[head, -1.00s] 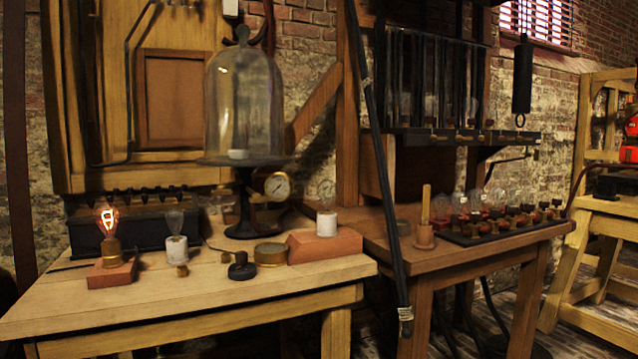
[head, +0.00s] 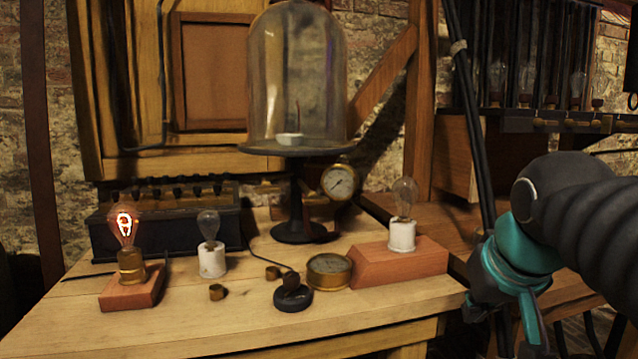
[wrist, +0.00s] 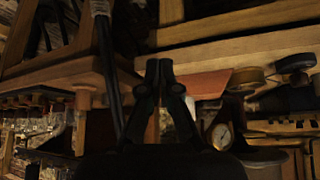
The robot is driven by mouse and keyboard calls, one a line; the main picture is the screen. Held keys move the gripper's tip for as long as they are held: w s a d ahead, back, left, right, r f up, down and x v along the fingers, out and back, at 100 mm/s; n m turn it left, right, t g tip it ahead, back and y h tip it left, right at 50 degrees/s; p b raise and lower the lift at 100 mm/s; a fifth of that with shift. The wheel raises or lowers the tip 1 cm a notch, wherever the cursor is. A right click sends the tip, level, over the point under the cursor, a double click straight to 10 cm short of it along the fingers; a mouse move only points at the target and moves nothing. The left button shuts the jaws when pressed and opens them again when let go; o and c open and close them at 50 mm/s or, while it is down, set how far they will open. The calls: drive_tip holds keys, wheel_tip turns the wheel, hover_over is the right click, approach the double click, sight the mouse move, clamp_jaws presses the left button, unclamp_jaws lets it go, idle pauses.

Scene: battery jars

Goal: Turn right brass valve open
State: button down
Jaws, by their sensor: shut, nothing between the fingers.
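My gripper (wrist: 159,66) is shut and empty in the wrist view, with its two dark fingers together. That view looks upside down, with the tables toward the top. In the head view my arm is at the right, in front of the gap between the two tables, and the fingertips cannot be made out. Small brass fittings (head: 541,123) line the front of the jar rack (head: 500,121) at the upper right. Which one is the right brass valve, and whether it is turned, I cannot tell. My gripper touches none of them.
A pale table (head: 230,333) holds a lit bulb (head: 125,222), a brick-red block (head: 400,264), a round brass box (head: 329,271) and a glass bell jar (head: 297,80) with a gauge (head: 339,181) beside its stand. A black cable (head: 467,100) hangs between the tables, left of my arm.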

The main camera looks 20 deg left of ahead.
drive_tip(key=w+a+r+n+y+p, duration=0.1)
drive_tip(key=w+a+r, duration=0.2)
drive_tip(key=a+r, duration=0.45)
drive_tip(key=w+a+r+n+t+y, duration=0.15)
drive_tip(key=w+a+r, duration=0.25)
drive_tip(key=a+r, duration=0.4)
drive_tip(key=w+a+r+n+y+p, duration=0.1)
drive_tip(key=w+a+r, duration=0.2)
drive_tip(key=a+r, duration=0.45)
drive_tip(key=b, duration=0.2)
hover_over(309, 197)
drive_tip(key=s+d, duration=0.1)
drive_tip(key=s, duration=0.2)
wheel_tip(309, 197, down, 8)
drive_tip(key=shift+n+g, duration=0.25)
drive_tip(key=shift+w+f+b, duration=0.15)
drive_tip(key=shift+f+b, duration=0.25)
drive_tip(key=shift+f, duration=0.65)
drive_tip(key=shift+w+f+b, duration=0.15)
drive_tip(key=shift+f+b, duration=0.25)
drive_tip(key=shift+f, duration=0.65)
drive_tip(key=shift+d, duration=0.15)
